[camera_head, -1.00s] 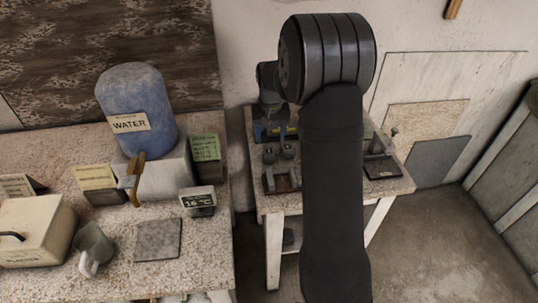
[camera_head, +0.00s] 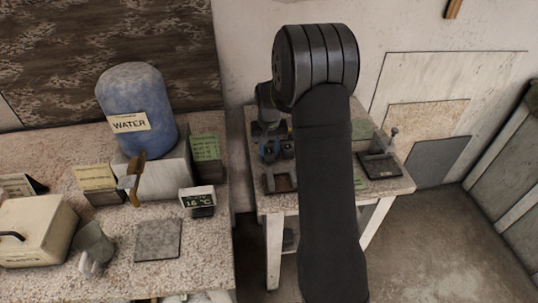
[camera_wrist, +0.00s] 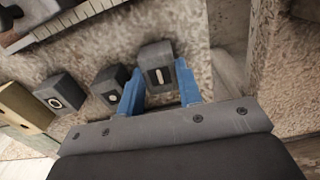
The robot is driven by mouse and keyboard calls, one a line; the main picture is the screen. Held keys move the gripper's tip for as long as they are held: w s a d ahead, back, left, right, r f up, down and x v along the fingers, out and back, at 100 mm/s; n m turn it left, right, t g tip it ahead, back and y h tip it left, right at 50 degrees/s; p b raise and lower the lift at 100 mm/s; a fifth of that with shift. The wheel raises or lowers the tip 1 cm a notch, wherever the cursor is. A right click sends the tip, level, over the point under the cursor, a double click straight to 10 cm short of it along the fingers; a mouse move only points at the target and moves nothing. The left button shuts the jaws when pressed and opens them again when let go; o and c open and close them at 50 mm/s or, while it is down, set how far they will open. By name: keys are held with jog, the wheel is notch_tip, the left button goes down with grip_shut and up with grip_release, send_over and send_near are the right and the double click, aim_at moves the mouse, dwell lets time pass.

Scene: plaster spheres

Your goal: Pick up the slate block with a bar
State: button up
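The slate block with a bar (camera_wrist: 155,58) is a dark grey block with a short pale upright bar on its face, in the wrist view. My gripper (camera_wrist: 158,78) has two blue fingers spread apart, one on each side of this block. I cannot tell whether either finger touches it. Two other slate blocks sit to its left, one with a pale dot (camera_wrist: 109,86) and one with a ring (camera_wrist: 60,95). In the head view my gripper (camera_head: 277,150) is small over the far table, and the block marks cannot be read.
A tan block (camera_wrist: 24,105) stands at the left of the wrist view. The speckled table (camera_head: 385,189) ends close to the blocks.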

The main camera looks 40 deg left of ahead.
aim_at(272, 151)
jog(key=c, duration=0.4)
jog(key=shift+r, duration=0.5)
jog(key=r, duration=0.2)
jog(key=d+r, duration=0.1)
jog(key=shift+w+r, duration=0.2)
jog(key=shift+r, duration=0.2)
jog(key=w+d+r, duration=0.2)
jog(key=d+r, duration=0.4)
jog(key=d, duration=0.3)
jog(key=shift+n, duration=0.3)
jog(key=s, duration=0.9)
